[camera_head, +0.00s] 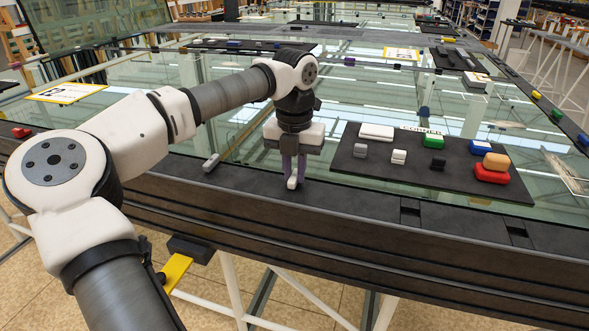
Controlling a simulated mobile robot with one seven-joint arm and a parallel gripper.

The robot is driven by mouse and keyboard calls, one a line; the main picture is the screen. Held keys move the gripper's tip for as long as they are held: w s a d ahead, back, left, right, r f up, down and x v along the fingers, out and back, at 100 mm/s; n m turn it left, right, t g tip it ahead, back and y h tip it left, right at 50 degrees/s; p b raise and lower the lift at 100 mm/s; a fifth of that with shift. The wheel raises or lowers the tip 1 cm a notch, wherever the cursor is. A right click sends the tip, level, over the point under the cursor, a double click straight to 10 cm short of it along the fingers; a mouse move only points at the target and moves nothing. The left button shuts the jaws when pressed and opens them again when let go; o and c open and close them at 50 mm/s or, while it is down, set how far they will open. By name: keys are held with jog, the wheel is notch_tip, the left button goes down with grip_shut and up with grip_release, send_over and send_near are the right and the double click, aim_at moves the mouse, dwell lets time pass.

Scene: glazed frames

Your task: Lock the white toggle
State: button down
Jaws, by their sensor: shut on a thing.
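My gripper (294,180) points straight down at the near black edge of the glazed frame (240,183). Its two purple fingers are shut on a small white piece, which looks like the white toggle (292,183). The toggle stands out a little between the fingertips, and its lower end is at the black rail. The fingers hide part of it, and I cannot tell its exact angle.
A grey-white latch (211,162) sits on the frame to the left. A black mat (345,170) to the right holds several coloured blocks. A red block (22,132) is at far left. A yellow handle (176,270) hangs below the rail.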

aim_at(295, 175)
jog(key=c, duration=1.4)
grip_release()
notch_tip(295, 175, up, 14)
jog(key=shift+f, duration=0.1)
